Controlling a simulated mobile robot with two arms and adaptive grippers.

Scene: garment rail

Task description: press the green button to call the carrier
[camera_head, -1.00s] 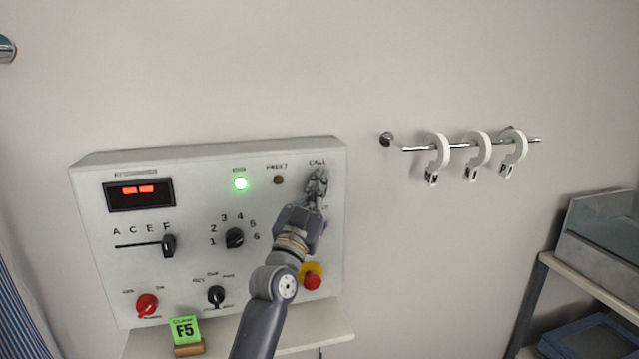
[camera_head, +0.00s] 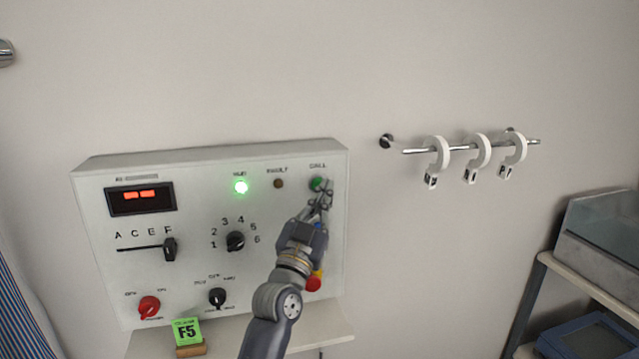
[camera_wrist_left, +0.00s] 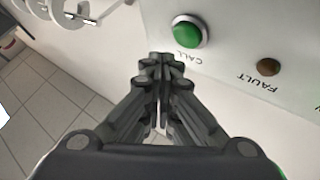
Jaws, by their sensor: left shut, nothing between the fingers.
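The green call button (camera_head: 317,184) is near the upper right corner of the grey control panel (camera_head: 95,230). It also shows in the left wrist view (camera_wrist_left: 187,33), round and in a pale ring, just above and right of my fingertips. My left gripper (camera_head: 326,190) is shut and empty, with its tips close to the button's lower right side in the head view. In the left wrist view the shut fingers (camera_wrist_left: 163,62) show a small gap in the picture from the button; I cannot tell whether they touch the panel. My right gripper is not in view.
A lit green lamp (camera_head: 240,187) and a dark fault lamp (camera_head: 278,184) are left of the button. A red stop button (camera_head: 314,284) is partly behind my left arm. A rail (camera_head: 460,147) with white hooks is on the wall at right.

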